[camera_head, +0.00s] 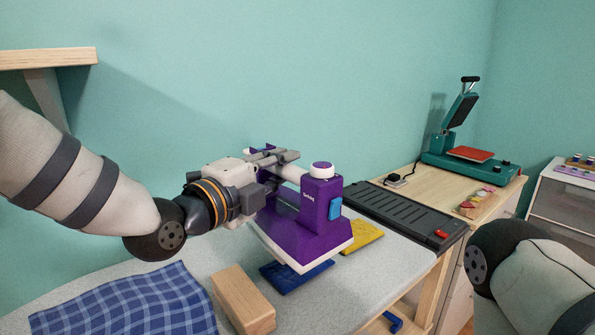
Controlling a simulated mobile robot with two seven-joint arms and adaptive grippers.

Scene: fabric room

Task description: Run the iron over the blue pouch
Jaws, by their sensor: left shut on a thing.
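A purple iron (312,222) with a white knob on top and a blue button on its side is in the middle of the head view. My left gripper (284,168) is shut on the iron's handle, from the left. The blue pouch (298,278) lies flat on the grey ironing surface (398,265), just below the iron, which hides its far part. I cannot tell whether the iron's sole touches it. My right gripper is out of view; only part of my right arm shows at the lower right.
A yellow pouch (364,238) lies behind the iron, close to it. A wooden block (244,298) and a blue plaid cloth (130,305) lie to the left. A black tray (405,213) and a teal heat press (470,160) stand on the right.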

